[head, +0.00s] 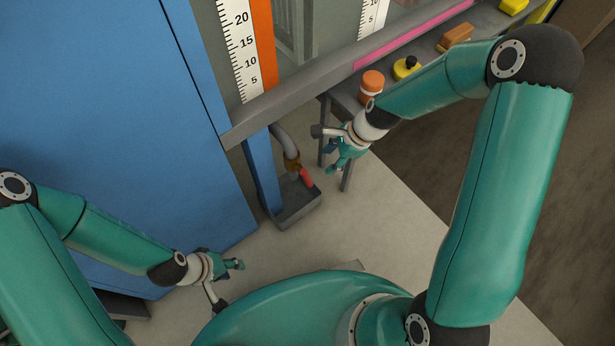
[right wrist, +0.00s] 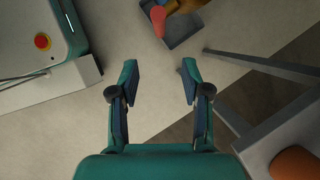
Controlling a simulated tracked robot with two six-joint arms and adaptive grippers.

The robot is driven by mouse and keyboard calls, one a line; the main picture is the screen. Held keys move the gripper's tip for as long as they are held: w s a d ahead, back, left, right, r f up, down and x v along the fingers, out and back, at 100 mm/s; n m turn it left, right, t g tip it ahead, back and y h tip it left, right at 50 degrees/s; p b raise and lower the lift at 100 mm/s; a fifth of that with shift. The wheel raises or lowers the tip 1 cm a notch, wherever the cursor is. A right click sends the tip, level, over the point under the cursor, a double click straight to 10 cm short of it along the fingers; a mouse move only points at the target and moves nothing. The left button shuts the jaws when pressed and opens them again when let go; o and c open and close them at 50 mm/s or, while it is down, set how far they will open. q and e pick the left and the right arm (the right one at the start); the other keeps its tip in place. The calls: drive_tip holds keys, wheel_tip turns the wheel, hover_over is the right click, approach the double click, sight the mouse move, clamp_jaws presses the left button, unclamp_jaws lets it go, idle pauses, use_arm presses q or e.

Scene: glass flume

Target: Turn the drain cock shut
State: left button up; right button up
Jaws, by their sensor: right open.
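The drain cock has a brass body (head: 292,164) at the lower end of a grey bent pipe (head: 286,138), with a red lever (head: 306,177) slanting down and right. The red lever (right wrist: 158,18) also shows at the top of the right wrist view. My right gripper (head: 340,164) is up and right of the lever in the head view, apart from it. In the right wrist view my right gripper (right wrist: 159,68) is open, with nothing between its fingers. My left gripper (head: 240,265) is low on the left, away from the cock; its finger gap is unclear.
A grey tray (head: 290,218) sits on the floor below the cock, by a blue post (head: 262,172). A grey bench (head: 343,98) carries an orange jar (head: 372,82) and a yellow-and-black item (head: 406,67); its legs stand near my right gripper. Floor in front is clear.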

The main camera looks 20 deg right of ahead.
sight(308, 180)
drive_tip(key=b+x, duration=0.6)
drive_tip(key=x, duration=0.9)
drive_tip(key=shift+a+f, duration=0.1)
drive_tip(key=shift+f, duration=0.25)
clamp_jaws()
